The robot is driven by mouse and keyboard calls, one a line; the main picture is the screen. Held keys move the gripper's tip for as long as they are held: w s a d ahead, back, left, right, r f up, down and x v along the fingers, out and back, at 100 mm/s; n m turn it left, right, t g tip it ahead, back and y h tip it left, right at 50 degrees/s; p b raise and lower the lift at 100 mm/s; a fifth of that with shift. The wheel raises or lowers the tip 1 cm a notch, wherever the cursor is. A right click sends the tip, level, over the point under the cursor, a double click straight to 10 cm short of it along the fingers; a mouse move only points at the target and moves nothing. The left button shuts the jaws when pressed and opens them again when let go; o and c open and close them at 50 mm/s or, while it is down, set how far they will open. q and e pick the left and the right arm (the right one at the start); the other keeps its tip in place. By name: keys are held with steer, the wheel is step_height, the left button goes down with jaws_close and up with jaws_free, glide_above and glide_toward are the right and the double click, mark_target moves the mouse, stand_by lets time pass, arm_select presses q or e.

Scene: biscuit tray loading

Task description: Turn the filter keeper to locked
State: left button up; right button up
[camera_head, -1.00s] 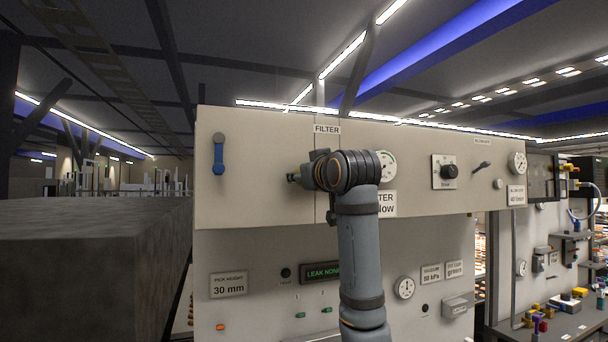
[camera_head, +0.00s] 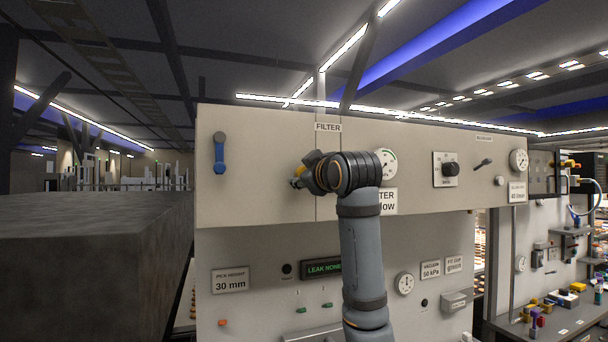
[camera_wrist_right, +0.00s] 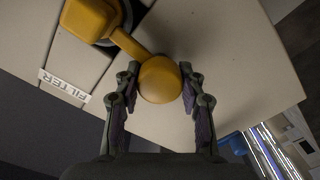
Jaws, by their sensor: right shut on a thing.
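The filter keeper (camera_wrist_right: 118,38) is a yellow lever with a round hub and a ball-shaped knob, mounted on the beige panel by the FILTER label (camera_wrist_right: 64,86). In the right wrist view its arm slants from the hub at upper left down to the knob. My right gripper (camera_wrist_right: 158,78) is shut on the knob, one finger on each side. In the head view the gripper (camera_head: 304,172) is at the panel below the FILTER label (camera_head: 327,127), and a little of the yellow keeper (camera_head: 297,182) shows; my wrist hides the rest. My left gripper is not in view.
A blue lever (camera_head: 219,153) hangs down on the panel at left. A gauge (camera_head: 387,163) and a partly hidden filter sign (camera_head: 387,201) lie behind my wrist. A black knob (camera_head: 450,169) sits farther right. A big dark block (camera_head: 90,245) fills the left side.

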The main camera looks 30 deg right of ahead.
steer(key=shift+w+f, duration=0.1)
steer(key=shift+f, duration=0.25)
steer(key=o, duration=0.9)
steer(key=shift+c, duration=0.2)
steer(key=o, duration=0.3)
steer(key=shift+d+r, duration=0.1)
steer(key=shift+r, duration=0.1)
steer(key=v, duration=1.2)
